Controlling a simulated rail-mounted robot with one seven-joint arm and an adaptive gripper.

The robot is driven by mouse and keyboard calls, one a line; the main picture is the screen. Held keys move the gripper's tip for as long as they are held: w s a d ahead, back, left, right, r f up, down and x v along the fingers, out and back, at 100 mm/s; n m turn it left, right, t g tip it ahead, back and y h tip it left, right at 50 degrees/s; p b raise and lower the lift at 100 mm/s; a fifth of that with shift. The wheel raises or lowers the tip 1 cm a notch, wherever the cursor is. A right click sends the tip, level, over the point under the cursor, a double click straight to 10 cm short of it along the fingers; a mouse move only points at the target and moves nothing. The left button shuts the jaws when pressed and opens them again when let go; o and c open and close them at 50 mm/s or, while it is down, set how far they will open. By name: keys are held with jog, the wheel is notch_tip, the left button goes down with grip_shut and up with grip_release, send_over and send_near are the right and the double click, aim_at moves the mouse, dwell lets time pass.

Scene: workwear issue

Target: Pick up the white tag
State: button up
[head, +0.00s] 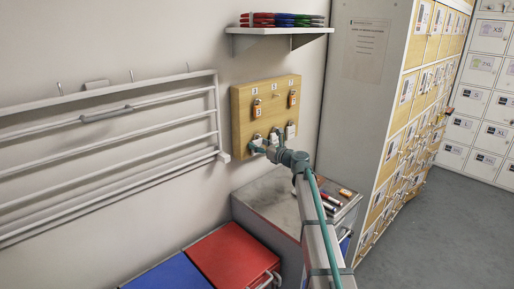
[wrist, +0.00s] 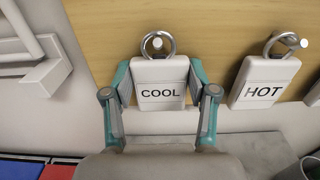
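A white tag (wrist: 160,92) marked COOL hangs by a metal ring from a peg on the wooden board. A second white tag (wrist: 264,84) marked HOT hangs to its right on another peg. My gripper (wrist: 161,80) is at the COOL tag, with one teal-edged finger on each side of it. I see no clear gap between the fingers and the tag's sides, but cannot tell if they press on it. The ring is still over its peg. In the head view my gripper (head: 264,146) is at the lower part of the wooden board (head: 274,88) and partly hides the tags there.
Orange tags (head: 257,110) hang higher on the board. A shelf (head: 275,31) with coloured items is above. A grey cabinet (head: 262,200) stands below, with red and blue lids (head: 235,254) beside it. A wall rack (head: 110,150) is left; wooden lockers (head: 405,100) are right.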

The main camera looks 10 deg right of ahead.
jog(key=shift+c, duration=1.4)
jog(key=shift+r+b, duration=0.15)
jog(key=shift+b, duration=0.3)
